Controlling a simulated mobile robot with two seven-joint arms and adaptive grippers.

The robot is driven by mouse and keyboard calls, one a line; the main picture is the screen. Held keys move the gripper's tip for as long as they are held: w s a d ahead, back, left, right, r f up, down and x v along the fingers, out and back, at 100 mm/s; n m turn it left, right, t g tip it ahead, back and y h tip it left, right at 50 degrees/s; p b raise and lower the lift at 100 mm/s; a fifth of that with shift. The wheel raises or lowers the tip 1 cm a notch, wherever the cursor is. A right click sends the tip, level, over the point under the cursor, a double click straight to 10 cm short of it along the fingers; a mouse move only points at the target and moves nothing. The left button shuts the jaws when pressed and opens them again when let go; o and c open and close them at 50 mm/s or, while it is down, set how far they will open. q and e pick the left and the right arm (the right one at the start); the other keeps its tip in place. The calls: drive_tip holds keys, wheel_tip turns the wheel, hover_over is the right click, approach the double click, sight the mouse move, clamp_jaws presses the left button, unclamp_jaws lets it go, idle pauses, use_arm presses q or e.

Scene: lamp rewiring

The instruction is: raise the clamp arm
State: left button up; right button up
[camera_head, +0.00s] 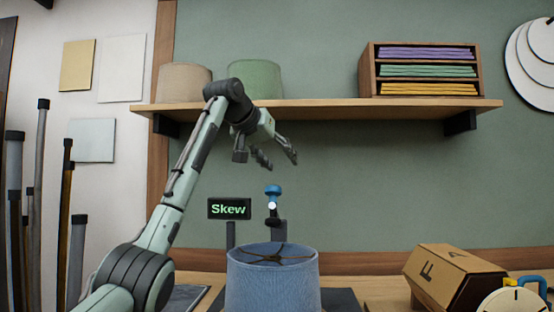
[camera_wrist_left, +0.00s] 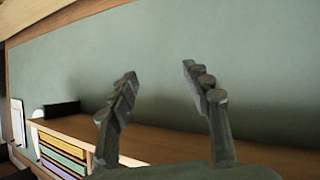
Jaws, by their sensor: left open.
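The clamp (camera_head: 273,205) stands behind the lampshade in the head view, with a blue top, a small pale round part and a dark post. I cannot tell which part is its arm or how far it is raised. A blue-grey fabric lampshade (camera_head: 272,282) stands in front of it and hides its lower part. My left gripper (camera_head: 280,161) is open and empty, above the clamp and apart from it in the picture. Its two spread fingers also show in the left wrist view (camera_wrist_left: 160,72), with nothing between them. My right gripper is in neither view.
A dark display (camera_head: 229,208) reading "Skew" stands left of the clamp. A wooden shelf (camera_head: 330,108) with two shades and a paper rack (camera_head: 420,70) runs above. A cardboard box (camera_head: 450,275) lies at the right. Upright tubes stand at the left.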

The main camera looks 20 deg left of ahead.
use_arm(q)
drive_tip(key=v, duration=1.1)
drive_tip(key=shift+s, duration=0.35)
